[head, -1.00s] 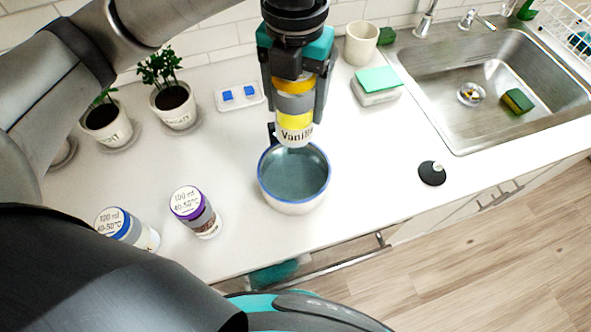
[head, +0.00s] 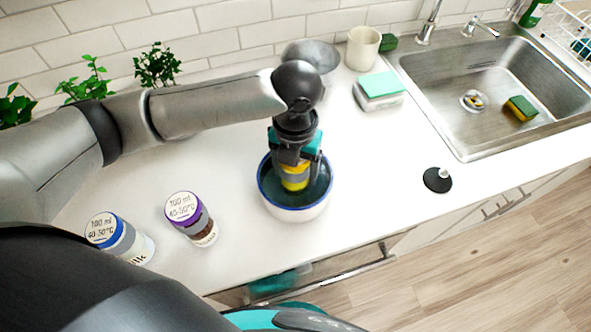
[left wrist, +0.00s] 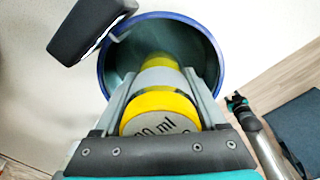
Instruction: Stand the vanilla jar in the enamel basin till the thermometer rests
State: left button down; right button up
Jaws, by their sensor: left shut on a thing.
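The vanilla jar (head: 294,180), grey with yellow bands, is inside the blue-rimmed enamel basin (head: 297,213). My left gripper (head: 296,168) is shut on the jar from above. In the left wrist view the jar (left wrist: 160,108) lies between the fingers, its lid marked "ml", with the basin rim (left wrist: 214,48) around it. Whether its base touches the basin floor is hidden. A dark device with a clip, perhaps the thermometer (left wrist: 88,28), is at the rim in the left wrist view; its display cannot be read.
A purple-lidded jar (head: 190,217) and a blue-lidded milk jar (head: 117,238) stand left of the basin. A black disc with a knob (head: 437,180) lies right. A sponge box (head: 379,92), a cup (head: 362,48) and the sink (head: 480,80) are beyond.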

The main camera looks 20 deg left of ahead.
pick_arm(q)
jog(key=shift+f, duration=0.25)
jog(key=shift+f, duration=0.2)
grip_release()
jog(key=shift+r, duration=0.1)
notch_tip(320, 180, up, 12)
jog(key=shift+r+p, duration=0.15)
jog(key=shift+p, duration=0.65)
